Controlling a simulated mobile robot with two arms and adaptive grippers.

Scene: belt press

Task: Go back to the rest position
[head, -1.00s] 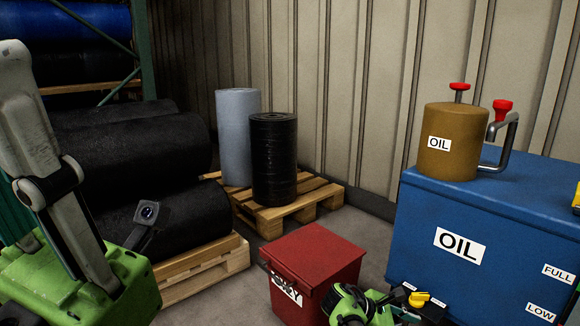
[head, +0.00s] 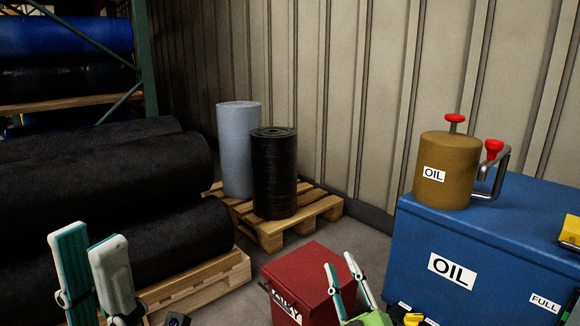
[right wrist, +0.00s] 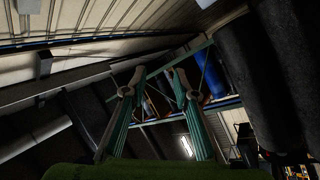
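My left gripper (head: 88,238) is at the lower left of the head view, in front of the black rolls. Its two pale and teal fingers point up with a gap between them, open and empty. My right gripper (head: 340,260) is at the bottom of the head view, in front of the red box's right side. Its fingers point up and stand apart, with nothing between them. In the right wrist view the right gripper (right wrist: 158,76) shows as two separated fingers with only distant background between them.
A red box (head: 302,262) stands on the floor at bottom centre. A blue oil cabinet (head: 480,245) with a brown oil can (head: 445,165) is on the right. Large black rolls (head: 110,180) fill the left. Behind, a pallet (head: 318,208) carries a grey roll (head: 238,150) and a black roll (head: 273,180).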

